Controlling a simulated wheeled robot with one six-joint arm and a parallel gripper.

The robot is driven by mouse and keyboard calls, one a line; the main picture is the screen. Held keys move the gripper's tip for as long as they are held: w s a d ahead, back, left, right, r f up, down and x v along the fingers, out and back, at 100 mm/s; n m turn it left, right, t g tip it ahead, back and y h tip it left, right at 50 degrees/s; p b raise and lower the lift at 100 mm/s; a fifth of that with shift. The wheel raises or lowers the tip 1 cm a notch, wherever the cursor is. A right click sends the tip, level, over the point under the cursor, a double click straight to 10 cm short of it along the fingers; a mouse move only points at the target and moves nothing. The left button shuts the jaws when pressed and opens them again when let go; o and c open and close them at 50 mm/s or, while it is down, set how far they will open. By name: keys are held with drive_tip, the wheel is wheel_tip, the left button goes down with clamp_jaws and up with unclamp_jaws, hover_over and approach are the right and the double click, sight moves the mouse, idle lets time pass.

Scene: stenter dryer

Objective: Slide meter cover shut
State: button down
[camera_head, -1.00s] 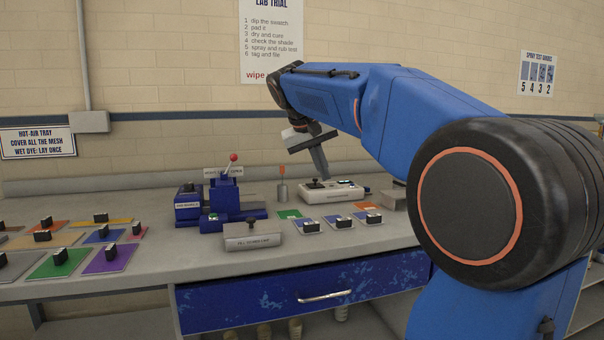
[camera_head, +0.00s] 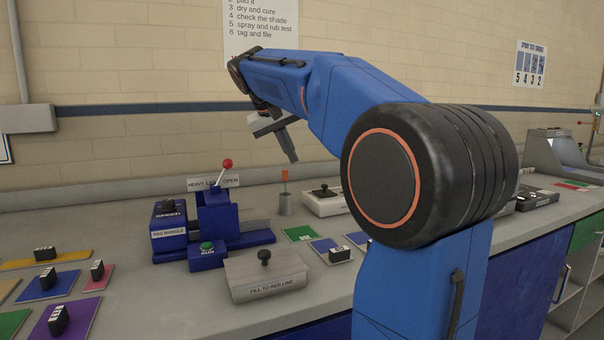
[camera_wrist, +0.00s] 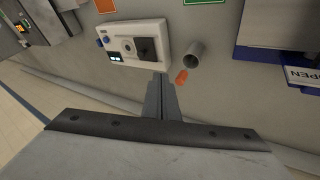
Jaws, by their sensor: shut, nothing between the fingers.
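The white meter (camera_head: 321,205) stands on the bench behind my arm, with a black knob (camera_head: 324,188) on top. My arm hides its right part. In the wrist view the meter (camera_wrist: 117,31) shows a black square part (camera_wrist: 147,48), apparently the cover, beside a round ringed spot (camera_wrist: 128,44) that is exposed. My gripper (camera_head: 294,159) is shut and empty, pointing down above and a little left of the meter. In the wrist view the fingertips (camera_wrist: 162,77) appear just below the meter's edge, apart from it as far as I can tell.
A grey cup (camera_head: 285,204) with an orange-tipped tool stands left of the meter. The blue pad mangle (camera_head: 215,222) with a red-knobbed lever is further left. A lidded grey trough (camera_head: 266,277) is in front, with coloured cards (camera_head: 300,233) beside it.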

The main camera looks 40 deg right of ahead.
approach(324, 189)
drive_tip(key=w+a+f, duration=0.1)
drive_tip(key=w+f, duration=0.3)
drive_tip(key=shift+s+d+f, duration=0.1)
drive_tip(key=shift+s+d, duration=0.35)
drive_tip(key=shift+d, duration=0.4)
drive_tip(key=shift+s+d+f, duration=0.15)
drive_tip(key=shift+s+d, duration=0.25)
drive_tip(key=shift+d, duration=0.4)
drive_tip(key=d, duration=0.2)
drive_tip(key=s+d, duration=0.1)
drive_tip(key=d, duration=0.1)
drive_tip(key=s+d, duration=0.1)
drive_tip(key=d, duration=0.2)
drive_tip(key=shift+d, duration=0.1)
drive_tip(key=shift+w+r, duration=0.1)
